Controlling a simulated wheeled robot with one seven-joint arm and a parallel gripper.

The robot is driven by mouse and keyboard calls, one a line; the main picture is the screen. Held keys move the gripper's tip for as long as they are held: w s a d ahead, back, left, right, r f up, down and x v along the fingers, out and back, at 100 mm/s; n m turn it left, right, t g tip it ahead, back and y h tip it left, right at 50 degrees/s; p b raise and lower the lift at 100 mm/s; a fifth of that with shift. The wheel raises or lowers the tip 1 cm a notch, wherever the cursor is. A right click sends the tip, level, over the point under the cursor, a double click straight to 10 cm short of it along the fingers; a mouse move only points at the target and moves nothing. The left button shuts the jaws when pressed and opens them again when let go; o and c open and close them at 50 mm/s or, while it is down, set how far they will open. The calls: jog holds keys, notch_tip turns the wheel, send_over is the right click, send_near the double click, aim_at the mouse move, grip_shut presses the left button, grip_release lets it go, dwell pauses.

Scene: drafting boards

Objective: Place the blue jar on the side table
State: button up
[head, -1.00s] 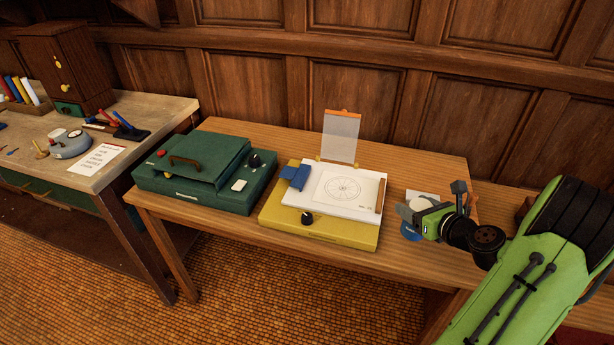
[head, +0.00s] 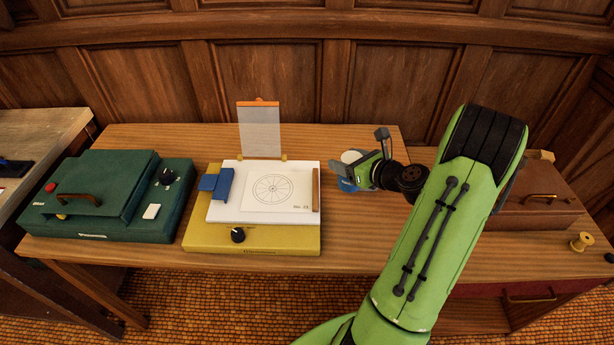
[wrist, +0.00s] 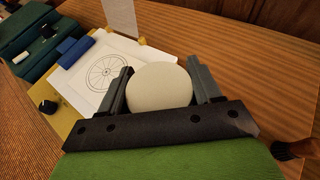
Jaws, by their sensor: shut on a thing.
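The blue jar (head: 347,185) has a pale round lid and is at the right of the yellow drawing board in the head view. My gripper (head: 350,172) is shut on it and hides much of its body. In the wrist view the jar's cream lid (wrist: 160,86) sits between the two grey fingers. The jar is over the wooden table (head: 380,228); I cannot tell whether it touches the top. Which piece of furniture is the side table is not certain; a lower stand with a dark red drawer (head: 535,300) is at the right.
A yellow drawing board (head: 250,240) with a blue clip and a clear upright sheet is left of the jar. A green case (head: 110,195) is further left. A brown case (head: 535,210) and a yellow spool (head: 581,242) are at the right. A panelled wall stands behind.

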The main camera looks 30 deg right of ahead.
notch_tip(320, 180, down, 10)
jog(key=b, duration=0.3)
jog(key=shift+w+r, duration=0.1)
jog(key=shift+d+r, duration=0.1)
jog(key=o, duration=1.3)
jog(key=shift+o, duration=0.2)
